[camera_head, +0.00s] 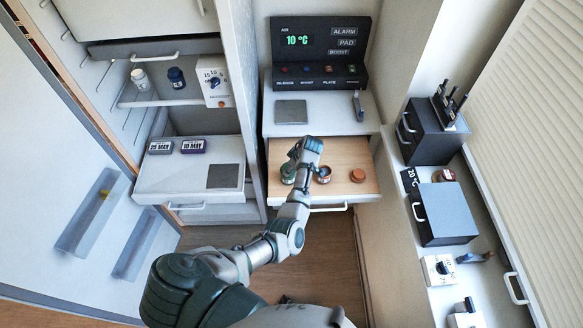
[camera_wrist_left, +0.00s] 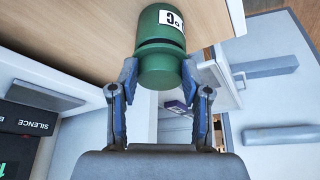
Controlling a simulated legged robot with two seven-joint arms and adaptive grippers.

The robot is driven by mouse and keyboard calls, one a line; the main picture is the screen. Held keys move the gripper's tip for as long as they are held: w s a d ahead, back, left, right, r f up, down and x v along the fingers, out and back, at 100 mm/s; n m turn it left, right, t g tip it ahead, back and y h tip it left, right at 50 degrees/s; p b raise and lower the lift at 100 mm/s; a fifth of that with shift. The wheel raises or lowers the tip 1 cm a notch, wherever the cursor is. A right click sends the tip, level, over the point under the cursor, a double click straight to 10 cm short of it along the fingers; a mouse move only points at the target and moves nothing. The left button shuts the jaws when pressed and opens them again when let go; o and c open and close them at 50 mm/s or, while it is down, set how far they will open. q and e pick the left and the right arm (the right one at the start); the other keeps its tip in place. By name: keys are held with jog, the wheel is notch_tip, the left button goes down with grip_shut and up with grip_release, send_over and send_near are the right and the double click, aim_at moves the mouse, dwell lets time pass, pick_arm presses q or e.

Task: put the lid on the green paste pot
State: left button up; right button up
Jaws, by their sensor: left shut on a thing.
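The green paste pot (camera_wrist_left: 158,22), with a white label marked C, fills the top middle of the left wrist view. A green lid (camera_wrist_left: 160,68) is at its end, with a groove between the two; I cannot tell if it is fully seated. In the head view the pot (camera_head: 288,176) is on the wooden drawer board, partly hidden by my gripper. My left gripper (camera_wrist_left: 160,72) is shut on the lid, one finger on each side. It also shows in the head view (camera_head: 292,160). My right gripper is not in view.
On the wooden board (camera_head: 340,152), a second small pot (camera_head: 323,175) stands close right of the gripper, and an orange-brown one (camera_head: 357,175) stands farther right. A dark control panel (camera_head: 318,55) rises behind. A fridge shelf unit is at left.

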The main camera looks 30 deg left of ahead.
pick_arm(q)
jog(key=shift+f+b, duration=0.35)
jog(key=shift+f, duration=0.2)
jog(key=o, duration=1.2)
jog(key=shift+d+r, duration=0.1)
jog(key=shift+r, duration=0.1)
jog(key=v, duration=1.1)
jog(key=shift+d+r, duration=0.1)
jog(key=shift+r, duration=0.15)
